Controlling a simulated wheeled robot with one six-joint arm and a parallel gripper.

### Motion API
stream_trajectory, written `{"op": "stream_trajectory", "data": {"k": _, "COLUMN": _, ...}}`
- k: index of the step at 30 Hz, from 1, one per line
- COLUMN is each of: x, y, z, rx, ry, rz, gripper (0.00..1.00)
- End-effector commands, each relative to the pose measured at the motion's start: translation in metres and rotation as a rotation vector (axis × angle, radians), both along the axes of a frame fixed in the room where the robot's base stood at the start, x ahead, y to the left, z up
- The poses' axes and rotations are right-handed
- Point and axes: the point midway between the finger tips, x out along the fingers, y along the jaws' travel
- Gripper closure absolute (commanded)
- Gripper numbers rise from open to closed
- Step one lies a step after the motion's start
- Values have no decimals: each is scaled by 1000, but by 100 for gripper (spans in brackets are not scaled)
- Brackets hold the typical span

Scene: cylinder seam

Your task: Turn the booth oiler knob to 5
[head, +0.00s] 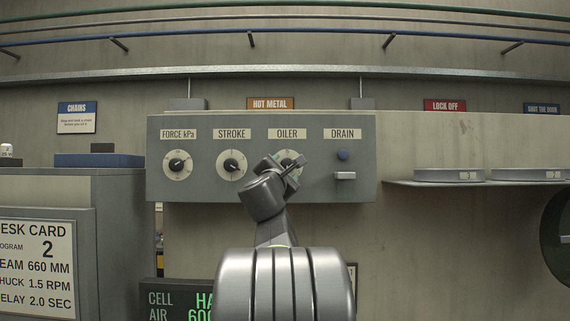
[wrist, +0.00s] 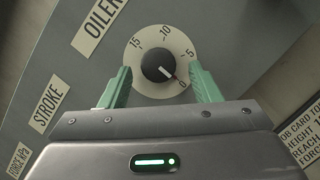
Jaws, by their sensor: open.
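The oiler knob is a dark round knob on a pale dial marked 0, 5, 10 and 15. In the head view the oiler dial (head: 287,155) shows under the OILER label (head: 287,134), partly hidden by my arm. My gripper (wrist: 160,85) is open, with one green finger on each side of the dial's lower part. The fingers look apart from the knob. How far they are from the panel face, I cannot tell.
The grey panel (head: 260,190) also carries a force knob (head: 177,165), a stroke knob (head: 231,165), a blue drain button (head: 343,155) and a small pale handle (head: 345,176) below it. A shelf (head: 450,184) with flat round parts juts out at right. A cabinet (head: 110,190) stands at left.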

Motion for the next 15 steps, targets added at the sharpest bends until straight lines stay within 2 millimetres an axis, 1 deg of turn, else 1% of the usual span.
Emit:
{"op": "stream_trajectory", "data": {"k": 1, "x": 3, "y": -1, "z": 3, "rx": 0, "ry": -1, "rz": -1, "gripper": 43}}
{"op": "stream_trajectory", "data": {"k": 4, "x": 8, "y": -2, "z": 3, "rx": 1, "ry": 0, "rz": 0, "gripper": 43}}
{"op": "stream_trajectory", "data": {"k": 12, "x": 9, "y": -2, "z": 2, "rx": 1, "ry": 0, "rz": 0, "gripper": 43}}
{"op": "stream_trajectory", "data": {"k": 13, "x": 9, "y": -2, "z": 2, "rx": 1, "ry": 0, "rz": 0, "gripper": 45}}
{"op": "stream_trajectory", "data": {"k": 15, "x": 9, "y": -2, "z": 2, "rx": 1, "ry": 0, "rz": 0, "gripper": 59}}
